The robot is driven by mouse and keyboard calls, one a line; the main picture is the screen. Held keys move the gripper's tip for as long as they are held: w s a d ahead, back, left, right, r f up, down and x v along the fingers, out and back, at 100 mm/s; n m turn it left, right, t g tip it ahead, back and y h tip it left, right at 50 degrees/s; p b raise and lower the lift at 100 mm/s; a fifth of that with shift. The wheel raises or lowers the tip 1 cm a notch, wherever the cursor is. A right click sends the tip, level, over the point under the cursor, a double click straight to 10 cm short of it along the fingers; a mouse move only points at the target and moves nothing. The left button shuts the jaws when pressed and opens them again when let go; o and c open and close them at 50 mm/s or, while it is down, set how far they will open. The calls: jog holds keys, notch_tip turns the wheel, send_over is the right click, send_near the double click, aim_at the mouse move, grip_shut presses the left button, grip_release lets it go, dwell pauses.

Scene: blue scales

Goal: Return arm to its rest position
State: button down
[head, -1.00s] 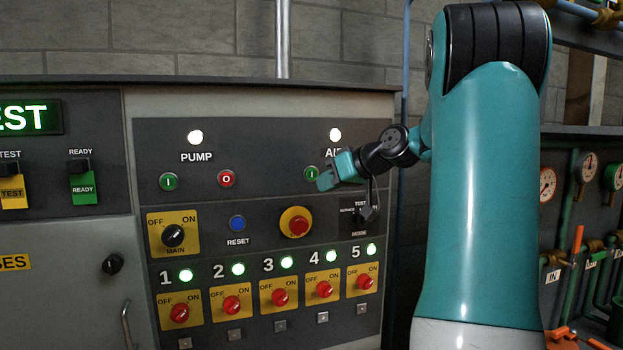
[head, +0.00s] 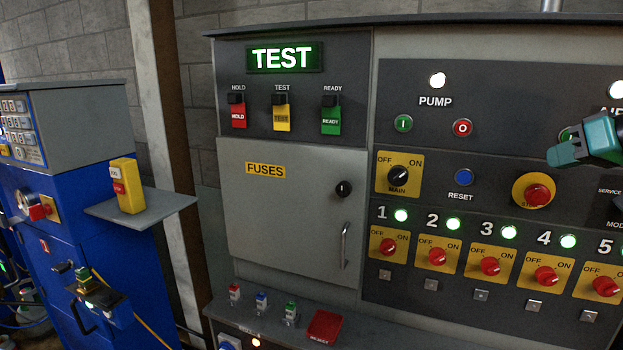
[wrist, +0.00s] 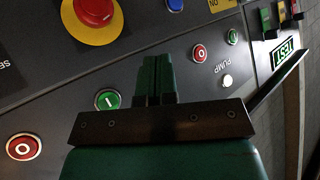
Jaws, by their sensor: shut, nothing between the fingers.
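My gripper (head: 567,153) is at the right edge of the head view, in front of the control panel (head: 520,100). Its teal fingers are together with nothing between them. It covers part of the green button beside the AIR label, and the rest of my arm is outside the head view. In the wrist view my gripper (wrist: 157,75) points across the panel, with a green button (wrist: 107,99) to the left of its fingers and the red emergency stop (wrist: 93,10) at upper left.
The fuse cabinet (head: 290,215) is closed. The TEST sign (head: 281,57) is lit green. A ledge with several small switches and a red REJECT plate (head: 325,326) juts out below. A blue cabinet (head: 80,210) with a shelf holding a yellow control box (head: 128,186) stands at left.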

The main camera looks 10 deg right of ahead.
jog(key=s+a+f+n+g+y, duration=0.1)
jog(key=a+f+g, duration=0.15)
jog(key=a, duration=0.55)
jog(key=s+a+f+n+g+y+b, duration=0.1)
jog(key=a+f+n+g, duration=0.15)
jog(key=a, duration=0.65)
jog(key=s+a+f+n+g+y, duration=0.1)
jog(key=s+a+f, duration=0.15)
jog(key=a, duration=0.55)
jog(key=s+a+f+n+g, duration=0.1)
jog(key=s+a+f+g, duration=0.1)
jog(key=s+a+f, duration=0.2)
jog(key=s+a+f+n+g+h+b, duration=0.1)
jog(key=s+a+f+n+g, duration=0.1)
jog(key=s+a, duration=0.4)
jog(key=s+f+g, duration=0.1)
jog(key=s+f, duration=0.1)
jog(key=s, duration=0.3)
jog(key=shift+s+a, duration=0.25)
jog(key=shift+a, duration=0.15)
